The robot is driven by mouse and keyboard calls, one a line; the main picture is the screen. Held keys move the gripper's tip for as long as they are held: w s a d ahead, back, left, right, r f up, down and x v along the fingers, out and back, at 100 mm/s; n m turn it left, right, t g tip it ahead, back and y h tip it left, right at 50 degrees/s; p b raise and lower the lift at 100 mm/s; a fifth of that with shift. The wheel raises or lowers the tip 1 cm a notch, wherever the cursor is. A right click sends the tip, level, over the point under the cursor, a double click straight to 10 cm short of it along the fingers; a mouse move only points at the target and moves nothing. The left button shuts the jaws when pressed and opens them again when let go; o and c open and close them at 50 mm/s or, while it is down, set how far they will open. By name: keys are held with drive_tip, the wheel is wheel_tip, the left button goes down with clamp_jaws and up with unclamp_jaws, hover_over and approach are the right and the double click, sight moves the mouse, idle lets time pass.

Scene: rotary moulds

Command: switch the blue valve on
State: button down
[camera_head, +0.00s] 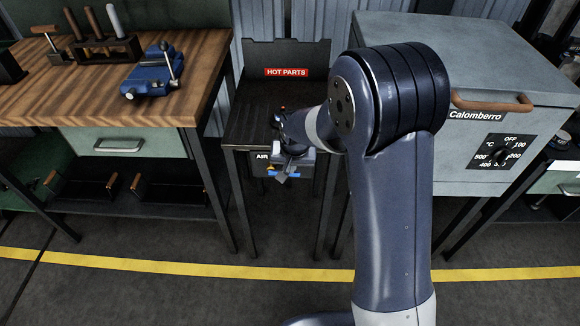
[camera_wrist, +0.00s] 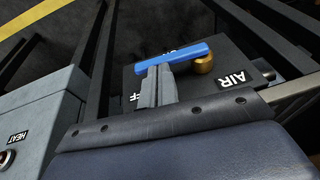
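The blue valve handle (camera_wrist: 180,60) is a straight bar running left from a brass fitting (camera_wrist: 204,66) on a dark panel marked AIR (camera_wrist: 232,80). In the wrist view, white letters partly show above the handle and below its left part; both markings are partly covered. In the head view, a bit of the blue handle (camera_head: 284,174) shows below my gripper (camera_head: 283,160). In the wrist view, my gripper (camera_wrist: 157,70) has its two grey fingers together, their tips at the handle's lower edge. I cannot tell whether they touch it.
The dark HOT PARTS stand (camera_head: 262,110) carries the valve panel at its front. A wooden workbench (camera_head: 60,95) with a blue vise (camera_head: 152,73) is at left. A grey Calomberro oven (camera_head: 455,60) is at right. Floor in front is clear, crossed by a yellow line (camera_head: 190,268).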

wheel_tip(320, 180, down, 9)
drive_tip(key=a+m+t+y+b, duration=0.1)
drive_tip(key=y+b, duration=0.8)
drive_tip(key=b, duration=1.8)
drive_tip(key=shift+a, duration=0.3)
drive_tip(key=shift+a+f+b, duration=0.1)
drive_tip(key=shift+b, duration=0.2)
